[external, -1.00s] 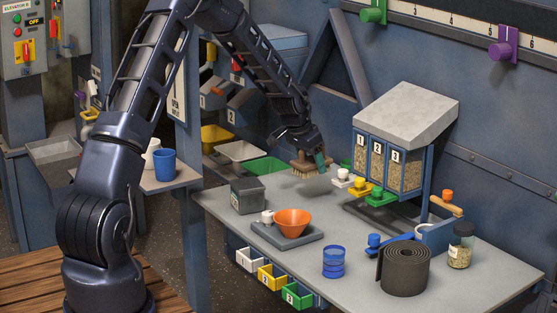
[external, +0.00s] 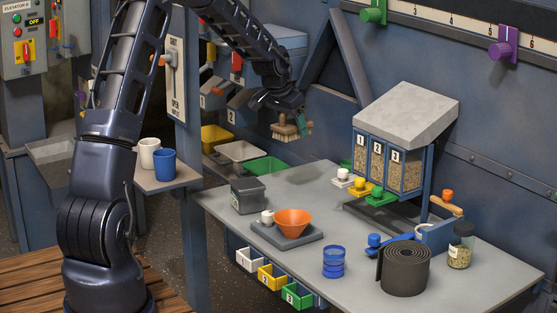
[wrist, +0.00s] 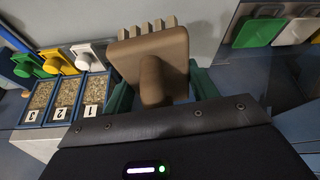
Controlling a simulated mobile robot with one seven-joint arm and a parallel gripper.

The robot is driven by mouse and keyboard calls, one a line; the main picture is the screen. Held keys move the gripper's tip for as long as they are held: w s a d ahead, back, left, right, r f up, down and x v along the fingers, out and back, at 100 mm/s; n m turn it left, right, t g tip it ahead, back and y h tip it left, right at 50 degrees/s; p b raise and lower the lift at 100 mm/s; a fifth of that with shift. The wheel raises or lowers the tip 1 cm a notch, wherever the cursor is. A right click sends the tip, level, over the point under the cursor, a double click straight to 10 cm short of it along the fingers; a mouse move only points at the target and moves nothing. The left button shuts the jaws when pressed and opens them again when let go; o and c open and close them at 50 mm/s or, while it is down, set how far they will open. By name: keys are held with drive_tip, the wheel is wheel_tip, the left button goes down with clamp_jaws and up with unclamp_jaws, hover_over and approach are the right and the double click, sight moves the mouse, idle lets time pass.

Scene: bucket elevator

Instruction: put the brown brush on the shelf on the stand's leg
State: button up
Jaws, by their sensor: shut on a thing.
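The brown brush (external: 287,131) is in my gripper (external: 297,119), held in the air beyond the back left edge of the grey table, with its pale bristles pointing down. In the wrist view the brush (wrist: 152,52) has its handle between the two green fingers of my gripper (wrist: 160,90). A grey shelf (external: 180,184) sticks out at the left by a blue upright post, which appears to be the stand's leg. A white cup (external: 149,153) and a blue cup (external: 164,162) stand on it. The brush is apart from the shelf, to its right.
Yellow (external: 217,138), white and green bins lie below and left of the brush. A lever panel (external: 175,75) rises behind the shelf. The table (external: 215,200) holds a dark box (external: 248,195), an orange bowl (external: 294,222) and a hopper (external: 405,110).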

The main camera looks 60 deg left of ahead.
drive_tip(key=s+a+n+y, duration=0.1)
drive_tip(key=s+a+n, duration=0.2)
drive_tip(key=s+a, duration=0.3)
drive_tip(key=s+a+n+g+y, duration=0.1)
drive_tip(key=s+a+n, duration=0.2)
drive_tip(key=s+a, duration=0.4)
drive_tip(key=s+a+r+n+y, duration=0.1)
drive_tip(key=s+a+n, duration=0.2)
drive_tip(key=s+a, duration=0.4)
drive_tip(key=shift+s+g, duration=0.4)
drive_tip(key=shift+s, duration=3)
drive_tip(key=s+a+f+n+g, duration=0.1)
drive_tip(key=s+a+f+n, duration=0.15)
drive_tip(key=s+a, duration=0.5)
drive_tip(key=s+a+f+n+g+y, duration=0.1)
drive_tip(key=s+a+f+n, duration=0.1)
drive_tip(key=s+a+f, duration=0.35)
drive_tip(key=s+a+f+n+g, duration=0.1)
drive_tip(key=s+a+f+n, duration=0.15)
drive_tip(key=s+a, duration=0.7)
drive_tip(key=w, duration=1.3)
drive_tip(key=w+a, duration=0.1)
drive_tip(key=w, duration=0.5)
drive_tip(key=shift+w+r, duration=0.25)
drive_tip(key=shift+r, duration=0.15)
drive_tip(key=shift+f, duration=1.75)
drive_tip(key=shift+f, duration=0.15)
drive_tip(key=o, duration=1.1)
